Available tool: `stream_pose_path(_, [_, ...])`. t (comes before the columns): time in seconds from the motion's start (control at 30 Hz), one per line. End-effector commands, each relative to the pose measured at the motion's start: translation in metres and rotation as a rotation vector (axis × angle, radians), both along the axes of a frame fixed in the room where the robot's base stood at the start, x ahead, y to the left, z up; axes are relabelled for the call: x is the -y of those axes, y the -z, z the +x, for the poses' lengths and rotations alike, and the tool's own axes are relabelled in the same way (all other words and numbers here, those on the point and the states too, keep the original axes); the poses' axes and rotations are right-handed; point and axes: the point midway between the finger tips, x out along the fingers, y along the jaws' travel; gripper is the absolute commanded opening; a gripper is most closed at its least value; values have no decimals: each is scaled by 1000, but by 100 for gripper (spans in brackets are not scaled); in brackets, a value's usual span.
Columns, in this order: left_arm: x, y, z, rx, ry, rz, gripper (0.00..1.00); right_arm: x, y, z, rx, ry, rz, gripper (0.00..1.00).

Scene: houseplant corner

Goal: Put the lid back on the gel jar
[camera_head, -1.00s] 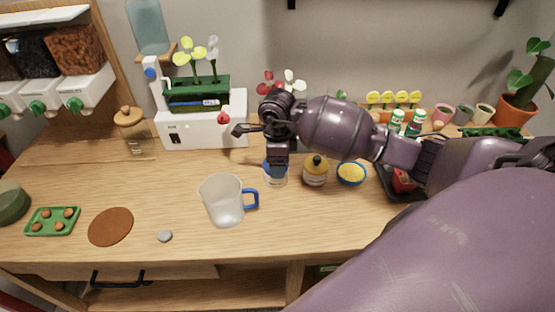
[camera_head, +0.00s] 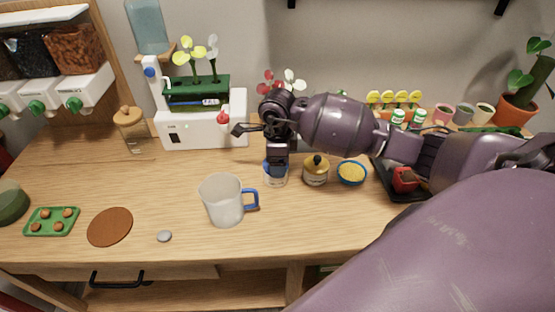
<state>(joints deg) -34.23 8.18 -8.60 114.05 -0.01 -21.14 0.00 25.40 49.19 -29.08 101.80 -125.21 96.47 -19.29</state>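A small pale jar with blue at its top (camera_head: 276,181), which looks like the gel jar, stands on the wooden table right of the clear measuring cup. My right gripper (camera_head: 277,165) comes in from the right and points straight down over this jar, its fingertips at the blue top. The fingers hide most of the top. I cannot tell whether the blue is the lid or the jar's contents, or whether the fingers hold a lid. My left gripper is not in view.
The measuring cup (camera_head: 224,200) with a blue handle stands close at left. A yellow jar with a dark knob (camera_head: 316,173) and a blue bowl of yellow grains (camera_head: 352,173) stand close at right. A white machine (camera_head: 205,130) is behind. The front centre table is clear.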

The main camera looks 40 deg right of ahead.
Motion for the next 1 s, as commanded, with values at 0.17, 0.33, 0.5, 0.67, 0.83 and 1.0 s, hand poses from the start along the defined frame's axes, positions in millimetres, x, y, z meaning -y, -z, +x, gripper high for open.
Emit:
stream_pose_path(0.17, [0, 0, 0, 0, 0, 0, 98, 0, 0, 0, 0, 0, 0, 50])
stream_pose_path(0.33, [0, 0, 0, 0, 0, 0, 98, 0, 0, 0, 0, 0, 0, 50])
stream_pose_path(0.5, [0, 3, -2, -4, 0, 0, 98, 0, 2, 0, -1, -1, -2, 50])
stream_pose_path(0.67, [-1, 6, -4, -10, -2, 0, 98, 1, 4, 0, 0, -1, -2, 50])
stream_pose_path(0.83, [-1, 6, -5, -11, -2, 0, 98, 0, 3, 0, 0, 0, -1, 50])
stream_pose_path(1.0, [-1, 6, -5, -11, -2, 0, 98, 0, 3, 0, -1, 0, -1, 50])
